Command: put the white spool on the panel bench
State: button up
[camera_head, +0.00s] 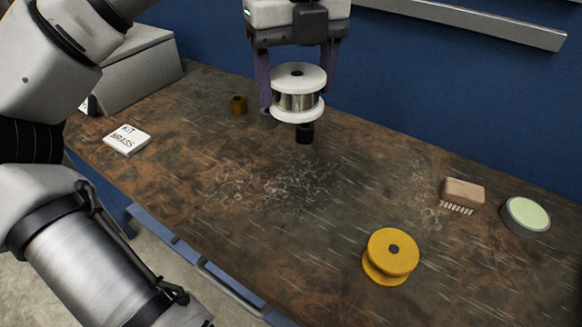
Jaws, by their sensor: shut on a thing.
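The white spool (299,76) has two white flanges and a shiny metallic winding around its middle. My gripper (296,96) comes down from the top of the view, with one finger on each side of the spool, and is shut on it. The spool is upright and appears to be held above the far part of a worn brown bench top (240,240). I cannot tell whether this bench is the panel bench, as no label shows. The gap under the spool is hard to judge.
A yellow spool (390,257), brush (462,193) and green-topped round tin (526,216) are right. The bench's middle is clear.

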notch_tip(320, 180, down, 20)
jog(key=b, duration=0.3)
jog(key=shift+r+b, duration=0.2)
jog(key=shift+b, duration=0.1)
jog(key=shift+f, duration=0.1)
jog(key=shift+f, duration=0.1)
jog(key=o, duration=1.1)
notch_tip(320, 180, up, 12)
jog(key=shift+r+p, duration=0.2)
jog(key=shift+p, duration=0.75)
jog(key=shift+s, duration=0.1)
